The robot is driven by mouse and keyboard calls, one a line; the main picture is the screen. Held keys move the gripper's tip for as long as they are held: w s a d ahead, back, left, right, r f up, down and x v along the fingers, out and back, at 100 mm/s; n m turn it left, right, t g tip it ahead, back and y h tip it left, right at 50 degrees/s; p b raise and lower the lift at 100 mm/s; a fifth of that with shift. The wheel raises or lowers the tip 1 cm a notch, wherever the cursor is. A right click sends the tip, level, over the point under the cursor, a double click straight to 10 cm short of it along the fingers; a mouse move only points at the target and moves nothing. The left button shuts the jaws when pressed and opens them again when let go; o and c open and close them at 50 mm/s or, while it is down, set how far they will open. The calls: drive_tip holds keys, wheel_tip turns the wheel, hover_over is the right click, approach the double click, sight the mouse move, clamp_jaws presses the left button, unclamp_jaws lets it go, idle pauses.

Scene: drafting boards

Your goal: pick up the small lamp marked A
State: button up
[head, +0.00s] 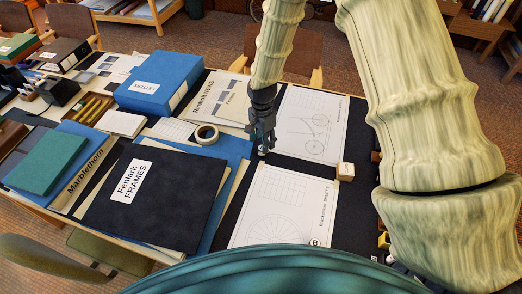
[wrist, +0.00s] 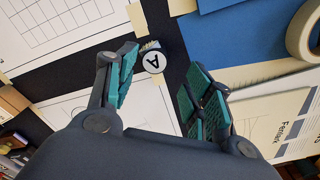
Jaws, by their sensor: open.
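The small lamp marked A (wrist: 154,62) shows in the wrist view as a round white disc with a black letter A, upside down, and a small pale part beside it. It stands on the dark mat between paper sheets. My gripper (wrist: 160,64) is open, with its teal-padded fingers on either side of the lamp and apart from it. In the head view my gripper (head: 262,138) points down over the dark strip of the mat. The lamp (head: 262,150) is mostly hidden there by the fingers.
A second round marker lettered B (head: 314,242) stands on the near drawing sheet (head: 275,200). A small wooden block (head: 345,171) is to the right. A tape roll (head: 206,134), a blue box file (head: 160,80) and a black folder (head: 155,195) are to the left.

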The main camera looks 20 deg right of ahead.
drive_tip(key=shift+s+a+f+p, duration=0.15)
drive_tip(key=shift+s+f+p, duration=0.45)
drive_tip(key=shift+s, duration=0.1)
drive_tip(key=f, duration=0.3)
drive_tip(key=shift+w+p, duration=0.25)
drive_tip(key=shift+p, duration=0.1)
drive_tip(key=shift+s, duration=0.2)
drive_tip(key=shift+f, duration=0.1)
drive_tip(key=shift+w, duration=0.1)
drive_tip(key=c, duration=1.1)
